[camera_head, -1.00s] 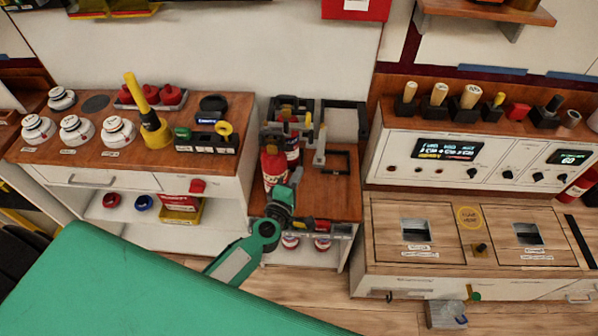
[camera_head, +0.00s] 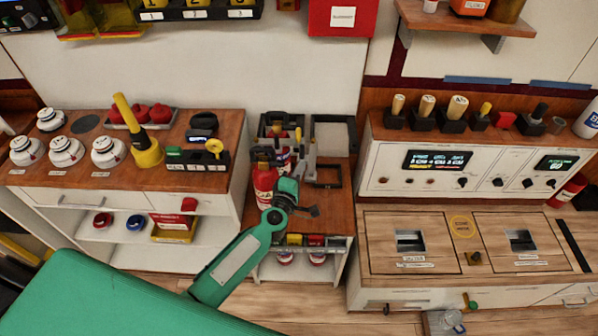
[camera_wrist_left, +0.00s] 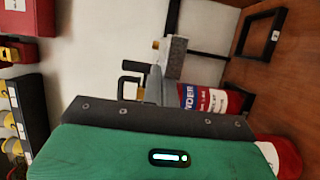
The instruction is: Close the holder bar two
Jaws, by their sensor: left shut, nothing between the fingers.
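A black rectangular holder frame (camera_head: 328,174) lies low over the small wooden stand, right of a red fire extinguisher (camera_head: 264,188). In the left wrist view a black frame with a small white label (camera_wrist_left: 262,42) shows at the upper right, beside a red and white cylinder (camera_wrist_left: 212,100). I cannot read the label, so I cannot tell which bar is number two. My left gripper (camera_head: 312,211) is shut and empty, above the front of the stand, right of the extinguisher and apart from the frame. My right gripper is out of view.
Taller black holders (camera_head: 284,128) stand at the back of the stand against the wall. A wooden counter (camera_head: 60,172) with white knobs is to the left. A white control panel (camera_head: 470,168) is to the right. Bare floor (camera_head: 300,300) shows in front.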

